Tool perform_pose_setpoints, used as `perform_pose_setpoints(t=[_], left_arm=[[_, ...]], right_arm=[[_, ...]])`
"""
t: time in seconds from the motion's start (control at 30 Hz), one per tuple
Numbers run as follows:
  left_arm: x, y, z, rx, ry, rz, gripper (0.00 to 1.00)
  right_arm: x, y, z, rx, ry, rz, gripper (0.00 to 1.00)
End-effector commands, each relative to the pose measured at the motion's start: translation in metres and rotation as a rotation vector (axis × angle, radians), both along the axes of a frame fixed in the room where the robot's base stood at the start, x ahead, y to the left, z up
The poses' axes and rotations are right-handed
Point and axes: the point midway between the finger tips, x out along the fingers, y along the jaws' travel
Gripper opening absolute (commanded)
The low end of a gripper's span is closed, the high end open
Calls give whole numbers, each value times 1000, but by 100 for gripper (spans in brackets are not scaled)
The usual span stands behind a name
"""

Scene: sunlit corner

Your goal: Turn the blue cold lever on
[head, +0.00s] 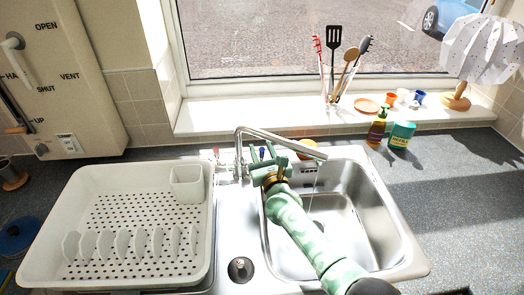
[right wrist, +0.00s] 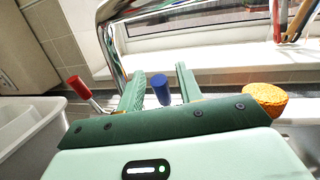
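The chrome tap (head: 240,150) stands behind the sink, its spout reaching right over the basin. The blue cold lever (head: 262,152) is to the right of the tap's base, and the red lever (head: 216,153) is to the left. My right gripper (head: 263,154) is at the blue lever. In the right wrist view, the blue knob (right wrist: 161,89) shows between the two open green fingers (right wrist: 161,85), with gaps on both sides. The red knob (right wrist: 77,85) is left of them. A thin pale streak hangs below the spout tip. My left gripper is not in view.
A white dish rack (head: 90,185) stands left of the sink basin (head: 370,215). An orange sponge-like thing (right wrist: 265,98) lies right of the fingers. Soap bottles (head: 378,125) stand behind the sink at right. Utensils (head: 335,70) stand on the sill.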

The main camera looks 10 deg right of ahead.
Motion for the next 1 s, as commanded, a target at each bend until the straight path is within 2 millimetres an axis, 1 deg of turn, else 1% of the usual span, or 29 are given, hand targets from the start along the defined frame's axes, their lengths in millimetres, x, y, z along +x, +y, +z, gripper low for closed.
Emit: perform_pose_setpoints(t=[0.13,0.27,0.5,0.6,0.7,0.83,0.9,1.0], left_arm=[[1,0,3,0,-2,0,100],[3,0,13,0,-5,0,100],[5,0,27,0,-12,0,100],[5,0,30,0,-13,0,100],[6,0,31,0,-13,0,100],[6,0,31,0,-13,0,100],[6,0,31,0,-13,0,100],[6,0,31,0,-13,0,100]], right_arm=[[-5,-1,0,0,0,0,36],[-26,-5,-1,1,1,0,36],[-90,-18,-10,0,2,0,36],[-115,-22,-14,-2,3,2,36],[-135,-27,-17,-1,3,1,36],[-151,-30,-19,0,0,1,36],[-156,-31,-20,0,1,1,36],[-159,-31,-20,0,0,1,36]])
